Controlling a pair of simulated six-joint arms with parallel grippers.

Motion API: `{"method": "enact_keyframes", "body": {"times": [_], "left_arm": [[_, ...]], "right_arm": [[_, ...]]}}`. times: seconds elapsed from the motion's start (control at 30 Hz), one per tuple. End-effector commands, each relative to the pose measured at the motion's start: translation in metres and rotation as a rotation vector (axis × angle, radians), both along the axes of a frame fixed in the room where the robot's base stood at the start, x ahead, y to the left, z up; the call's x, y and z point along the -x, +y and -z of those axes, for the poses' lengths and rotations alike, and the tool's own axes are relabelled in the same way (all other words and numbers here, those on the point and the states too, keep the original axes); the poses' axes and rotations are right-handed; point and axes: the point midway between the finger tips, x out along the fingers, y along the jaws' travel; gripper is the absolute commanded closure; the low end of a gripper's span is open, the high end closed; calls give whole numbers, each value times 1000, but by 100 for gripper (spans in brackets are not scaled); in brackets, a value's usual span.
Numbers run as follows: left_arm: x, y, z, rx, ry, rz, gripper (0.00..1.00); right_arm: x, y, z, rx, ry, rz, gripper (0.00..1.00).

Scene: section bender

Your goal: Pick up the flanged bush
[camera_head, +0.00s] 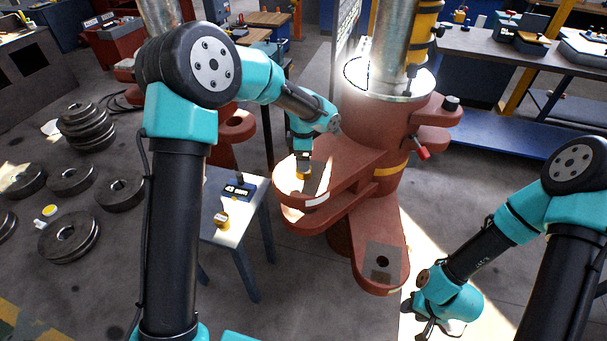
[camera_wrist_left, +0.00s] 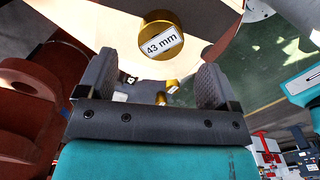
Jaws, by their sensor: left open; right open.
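A brass-coloured bush (camera_head: 221,220) stands on the small blue-grey stand (camera_head: 254,232) in the head view. Another brass piece (camera_head: 303,174) shows at the red machine's upper plate, right under my left gripper (camera_head: 303,158). I cannot tell from its shape which of the two is flanged. In the left wrist view, a brass cylinder (camera_wrist_left: 155,54) labelled "43 mm" lies just beyond the open, empty fingers of my left gripper (camera_wrist_left: 157,80). Smaller brass pieces (camera_wrist_left: 162,98) show between the fingers, farther off. My right gripper (camera_head: 436,327) is low at the right, apart from both brass pieces.
The red bender (camera_head: 380,215) stands in the middle, with jutting plates and a lever (camera_head: 421,153). A dark block (camera_head: 237,190) marked "43 mm" sits on the stand. Several steel rolls (camera_head: 70,237) lie on the floor at left. A workbench (camera_head: 490,55) stands at back right.

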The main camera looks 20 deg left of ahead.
Motion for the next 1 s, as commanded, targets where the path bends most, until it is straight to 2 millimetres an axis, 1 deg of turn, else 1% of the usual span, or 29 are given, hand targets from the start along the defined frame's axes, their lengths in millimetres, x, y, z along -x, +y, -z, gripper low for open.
{"method": "enact_keyframes", "body": {"times": [0.37,0.47,0.7,0.8,1.0], "left_arm": [[0,0,3,1,0,0,15],[0,0,10,0,1,-1,15],[1,-1,42,0,2,-1,15],[1,-1,51,0,0,0,15],[1,-1,54,1,-2,0,15]], "right_arm": [[0,0,0,0,0,0,57],[0,0,0,0,0,0,57],[0,0,0,0,0,0,57],[0,0,0,0,0,0,57],[0,0,0,0,0,0,57]]}}
